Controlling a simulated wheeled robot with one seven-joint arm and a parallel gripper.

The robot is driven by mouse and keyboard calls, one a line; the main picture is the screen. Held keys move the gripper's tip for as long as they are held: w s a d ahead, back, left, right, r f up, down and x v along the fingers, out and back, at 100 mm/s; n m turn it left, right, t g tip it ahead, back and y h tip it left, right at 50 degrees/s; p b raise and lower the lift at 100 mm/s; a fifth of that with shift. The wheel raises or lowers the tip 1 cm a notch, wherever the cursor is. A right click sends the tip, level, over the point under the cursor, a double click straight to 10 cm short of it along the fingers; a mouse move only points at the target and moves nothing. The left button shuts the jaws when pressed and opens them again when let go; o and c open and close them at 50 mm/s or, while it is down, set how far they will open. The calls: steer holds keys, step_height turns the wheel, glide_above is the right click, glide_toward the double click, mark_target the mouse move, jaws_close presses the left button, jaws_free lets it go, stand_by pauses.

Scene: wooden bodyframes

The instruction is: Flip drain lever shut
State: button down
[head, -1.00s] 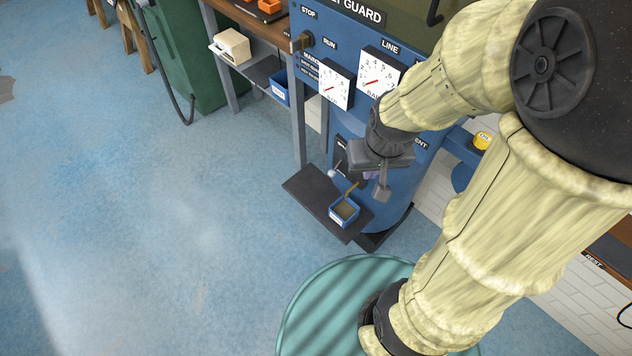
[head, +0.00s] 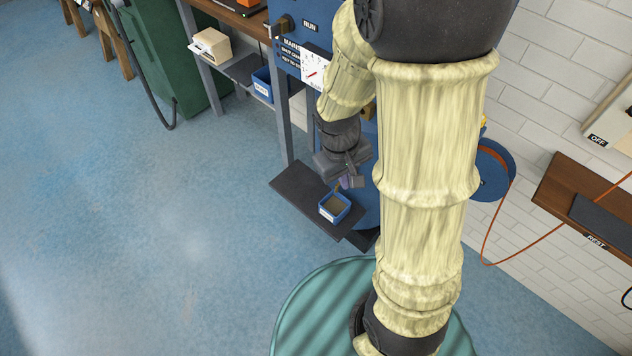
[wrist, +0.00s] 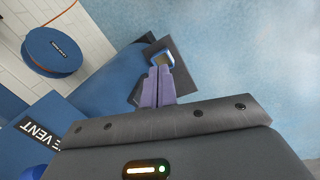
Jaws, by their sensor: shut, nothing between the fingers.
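My gripper (head: 350,183) hangs low in front of the blue machine (head: 369,208), just above and to the right of the small blue tray (head: 335,208). In the wrist view its two purple-grey fingers (wrist: 158,85) are together with nothing between them, pointing toward the tray (wrist: 165,60). A bit of the brass drain spout (head: 338,189) shows above the tray. I cannot make out the drain lever in either current view; my gripper and wrist cover that part of the machine. Whether the fingers touch anything there cannot be told.
The tray sits on a dark plate (head: 292,197) jutting from the machine's foot. A bench (head: 245,70) with a blue bin stands to the left. A blue round reel (head: 494,170) hangs on the white brick wall at the right.

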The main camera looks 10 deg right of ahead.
steer(key=w+d+f+n+h+b, duration=0.1)
steer(key=w+f+n+h+b, duration=0.2)
steer(key=f+b, duration=0.35)
steer(key=w+f+n+h+b, duration=0.3)
steer(key=f, duration=0.7)
steer(key=w+d+f+n+h+b, duration=0.1)
steer(key=w+f+n+h+b, duration=0.3)
steer(key=f, duration=0.5)
steer(key=w+a+f+n+t+h+b, duration=0.2)
steer(key=w+a+f+n+t+b, duration=0.7)
steer(key=a+f+n+t+b, duration=0.1)
steer(key=shift+w+a+f+t+h+b, duration=0.2)
steer(key=shift+w+f+t+h+b, duration=0.35)
steer(key=shift+t, duration=0.55)
steer(key=shift+s, duration=0.2)
steer(key=f+b+x, duration=0.1)
steer(key=b+x, duration=0.2)
steer(key=x, duration=0.7)
steer(key=r, duration=0.1)
steer(key=s+r, duration=0.1)
steer(key=r, duration=0.2)
steer(key=shift+s+a+r, duration=0.1)
steer(key=shift+s+a, duration=0.2)
steer(key=shift+a, duration=0.1)
